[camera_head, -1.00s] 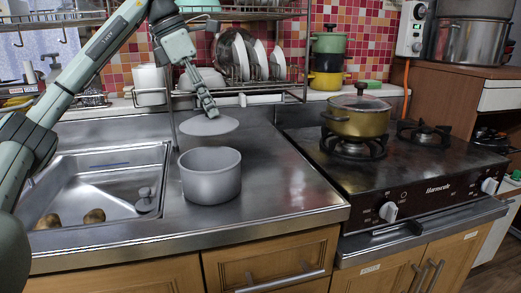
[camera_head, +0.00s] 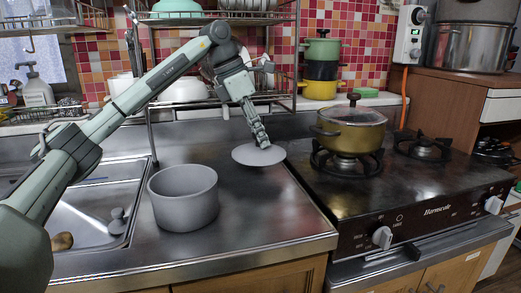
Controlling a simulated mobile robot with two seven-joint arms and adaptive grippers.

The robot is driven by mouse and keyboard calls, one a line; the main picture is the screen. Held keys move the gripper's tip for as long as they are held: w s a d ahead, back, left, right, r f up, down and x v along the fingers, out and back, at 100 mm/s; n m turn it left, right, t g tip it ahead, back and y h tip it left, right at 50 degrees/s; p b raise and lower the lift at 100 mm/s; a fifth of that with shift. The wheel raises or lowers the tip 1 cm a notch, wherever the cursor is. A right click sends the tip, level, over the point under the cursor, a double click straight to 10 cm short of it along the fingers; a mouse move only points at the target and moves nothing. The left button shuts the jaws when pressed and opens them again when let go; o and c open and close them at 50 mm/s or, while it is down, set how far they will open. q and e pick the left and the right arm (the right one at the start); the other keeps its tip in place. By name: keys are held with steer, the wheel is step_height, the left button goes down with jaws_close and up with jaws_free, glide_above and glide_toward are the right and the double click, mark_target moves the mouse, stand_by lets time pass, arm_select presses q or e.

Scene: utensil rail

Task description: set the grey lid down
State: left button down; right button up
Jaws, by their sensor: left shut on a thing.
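The grey lid (camera_head: 258,156) is a flat round disc to the right of and behind the grey pot, near the stove's left edge. My left gripper (camera_head: 262,141) is shut on the lid from above, at its middle. The gripper hides the lid's knob. The lid looks level and close to the steel counter; I cannot tell whether it touches. The open grey pot (camera_head: 184,200) stands upright on the counter, apart from the lid. My right gripper is not in view.
The steel counter (camera_head: 255,210) is bare in front of the lid. The stove (camera_head: 400,200) with a lidded yellow pot (camera_head: 350,130) stands to the right. A sink (camera_head: 95,210) is at the left. A wire dish rack (camera_head: 285,65) stands behind my arm.

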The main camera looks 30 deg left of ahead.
mark_target(259, 146)
arm_select(q)
steer(key=shift+w+d+f, duration=0.15)
steer(key=shift+w+f, duration=0.1)
steer(key=shift+f, duration=1.95)
steer(key=shift+f, duration=0.1)
steer(key=c, duration=1.2)
jaws_free()
steer(key=v, duration=1.2)
